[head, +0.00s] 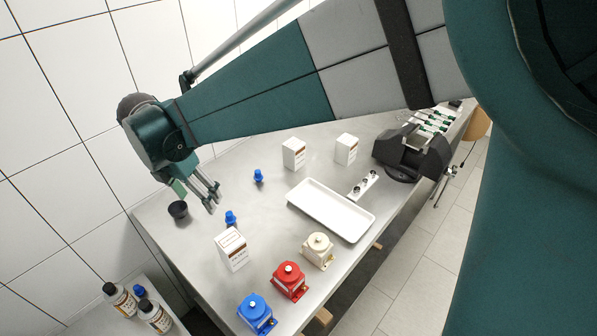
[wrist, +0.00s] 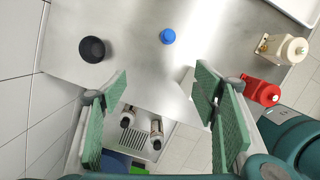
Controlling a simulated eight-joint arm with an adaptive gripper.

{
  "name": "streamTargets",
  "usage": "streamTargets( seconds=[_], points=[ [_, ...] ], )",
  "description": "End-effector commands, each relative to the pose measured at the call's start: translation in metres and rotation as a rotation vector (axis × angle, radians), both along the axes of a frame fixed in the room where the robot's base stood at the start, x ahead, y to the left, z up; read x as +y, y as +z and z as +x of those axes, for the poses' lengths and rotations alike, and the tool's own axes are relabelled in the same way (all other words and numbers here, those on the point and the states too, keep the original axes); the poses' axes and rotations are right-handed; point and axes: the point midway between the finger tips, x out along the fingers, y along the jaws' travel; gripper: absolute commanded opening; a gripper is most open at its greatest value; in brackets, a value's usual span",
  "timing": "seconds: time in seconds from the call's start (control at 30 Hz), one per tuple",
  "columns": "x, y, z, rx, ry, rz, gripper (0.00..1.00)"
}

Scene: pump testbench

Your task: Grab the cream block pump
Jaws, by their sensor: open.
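The cream block pump (head: 318,249) stands on the metal table, in a row with the red pump (head: 291,281) and the blue pump (head: 257,313). In the wrist view the cream pump (wrist: 284,48) is at the upper right, with the red pump (wrist: 262,92) just below it. The blue pump is not clearly visible there. My gripper (head: 212,197) is open and empty near the table's far left end, well apart from the cream pump. Its green-padded fingers (wrist: 165,110) are spread wide in the wrist view with nothing between them.
A black cup (head: 178,210), small blue-capped items (head: 258,176) and white boxes (head: 231,250) stand on the table. A white tray (head: 330,210) lies behind the cream pump. A dark vise (head: 412,152) is at the right. Bottles (head: 155,316) stand on a lower surface.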

Motion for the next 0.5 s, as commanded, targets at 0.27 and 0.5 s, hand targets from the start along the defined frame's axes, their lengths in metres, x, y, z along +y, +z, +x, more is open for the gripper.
streamTargets(
  seconds=[0.27, 0.5],
  points=[
    [-0.118, 0.001, -0.021, -0.063, -0.136, -0.027, 0.60],
    [-0.208, -0.004, -0.050, -0.116, -0.244, -0.051, 0.60]
  ],
)
